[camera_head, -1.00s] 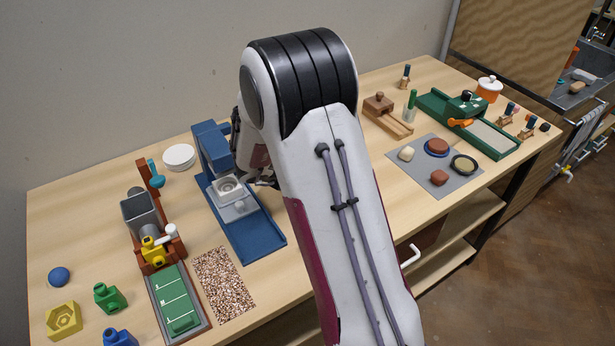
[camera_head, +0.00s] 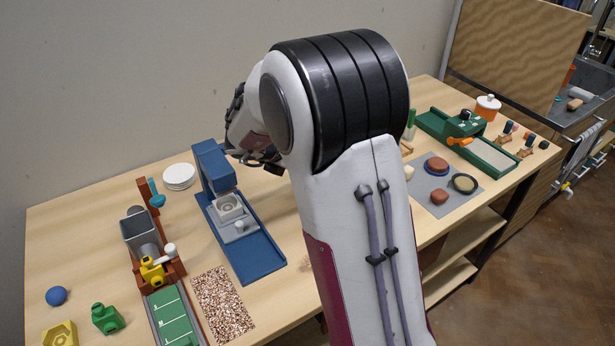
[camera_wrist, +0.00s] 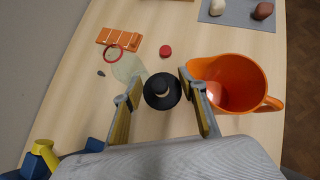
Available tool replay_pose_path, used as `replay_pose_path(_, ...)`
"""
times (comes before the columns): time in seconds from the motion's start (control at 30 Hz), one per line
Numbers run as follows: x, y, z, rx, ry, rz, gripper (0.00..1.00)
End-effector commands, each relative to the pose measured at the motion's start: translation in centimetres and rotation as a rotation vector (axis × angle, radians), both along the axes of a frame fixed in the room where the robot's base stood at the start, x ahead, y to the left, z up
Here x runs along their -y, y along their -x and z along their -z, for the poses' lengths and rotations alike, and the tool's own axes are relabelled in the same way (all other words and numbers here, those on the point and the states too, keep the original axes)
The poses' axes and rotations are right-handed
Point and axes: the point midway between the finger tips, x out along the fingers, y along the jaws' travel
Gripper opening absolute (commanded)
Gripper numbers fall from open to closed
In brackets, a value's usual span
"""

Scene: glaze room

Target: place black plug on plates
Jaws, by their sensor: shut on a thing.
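A black round plug (camera_wrist: 162,90) with a paler centre sits between the two yellow-padded fingers of my gripper (camera_wrist: 160,86) in the wrist view. The gripper is shut on it and holds it above the wooden table. In the head view my gripper (camera_head: 258,158) is only partly visible, beyond my arm and to the right of the blue press. The plug is hidden there. A stack of white round plates (camera_head: 178,177) lies on the table behind and to the left of the press, apart from my gripper. The plates are not in the wrist view.
The blue press (camera_head: 216,170) stands between the plates and my gripper. A brown stand with a grey hopper (camera_head: 140,230) is at the left. An orange jug (camera_wrist: 237,84) is right beside my fingers. A red disc (camera_wrist: 165,50) and an orange tile (camera_wrist: 119,38) lie nearby.

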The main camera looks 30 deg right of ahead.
Motion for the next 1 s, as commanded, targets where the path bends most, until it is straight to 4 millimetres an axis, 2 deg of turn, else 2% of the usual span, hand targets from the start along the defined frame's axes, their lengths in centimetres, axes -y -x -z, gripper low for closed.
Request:
replay_pose_path(0.03, 0.0, -0.1, -1.2, 0.005, 0.001, 0.001, 0.17)
replay_pose_path(0.2, 0.0, -0.1, -4.1, 0.004, 0.001, 0.002, 0.17)
replay_pose_path(0.4, 0.0, 0.0, -6.4, 0.001, 0.002, 0.001, 0.17)
replay_pose_path(0.6, 0.0, 0.0, -7.4, 0.0, 0.001, 0.001, 0.17)
replay_pose_path(1.0, 0.0, 0.0, -7.5, 0.0, 0.001, 0.001, 0.17)
